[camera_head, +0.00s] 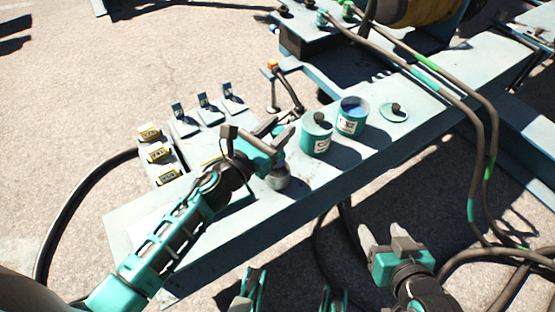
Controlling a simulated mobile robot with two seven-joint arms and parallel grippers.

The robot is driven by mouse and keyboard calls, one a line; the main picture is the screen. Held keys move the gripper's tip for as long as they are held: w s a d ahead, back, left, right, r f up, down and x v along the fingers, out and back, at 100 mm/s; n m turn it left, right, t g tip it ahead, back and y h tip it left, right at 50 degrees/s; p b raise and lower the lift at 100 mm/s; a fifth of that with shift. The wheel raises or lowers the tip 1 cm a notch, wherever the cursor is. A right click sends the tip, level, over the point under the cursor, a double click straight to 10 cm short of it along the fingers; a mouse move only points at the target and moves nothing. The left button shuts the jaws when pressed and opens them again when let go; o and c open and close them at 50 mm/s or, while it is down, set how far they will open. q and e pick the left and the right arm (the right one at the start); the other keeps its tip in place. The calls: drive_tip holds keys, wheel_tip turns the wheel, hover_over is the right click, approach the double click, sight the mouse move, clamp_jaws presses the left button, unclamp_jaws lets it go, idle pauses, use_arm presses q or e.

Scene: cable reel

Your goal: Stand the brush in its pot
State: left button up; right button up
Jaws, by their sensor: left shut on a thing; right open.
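My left gripper (280,137) is over the bench, shut on what I take to be the brush. The brush is mostly hidden by the fingers, and its tilt cannot be told. A small grey round vessel (279,179), apparently the pot, stands on the bench directly below this gripper. Whether the brush reaches into the pot cannot be told from this view. My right gripper (402,243) is open and empty, in front of the bench at the lower right.
A teal can (317,139) with a dark knob on top and an open can of blue paint (352,121) stand right of the pot. A loose lid (393,114) lies beyond. Yellow-labelled blocks (158,153) sit at left. Cables (478,150) cross the bench's right side.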

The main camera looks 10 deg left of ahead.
use_arm(q)
wheel_tip(320, 180, down, 3)
drive_tip(key=shift+r+b, duration=0.1)
drive_tip(key=shift+b, duration=0.25)
drive_tip(key=shift+f, duration=0.5)
wheel_tip(320, 180, down, 4)
drive_tip(key=shift+r+b, duration=0.25)
drive_tip(key=shift+b, duration=0.95)
drive_tip(key=shift+r, duration=0.1)
drive_tip(key=o, duration=1)
drive_tip(key=shift+f, duration=0.2)
drive_tip(key=shift+o, duration=0.2)
use_arm(e)
drive_tip(key=shift+w+a+f, duration=0.2)
drive_tip(key=shift+a+f, duration=0.1)
drive_tip(key=shift+f, duration=0.15)
drive_tip(key=shift+w+a+f, duration=0.15)
drive_tip(key=shift+a+f, duration=0.1)
drive_tip(key=shift+f, duration=0.2)
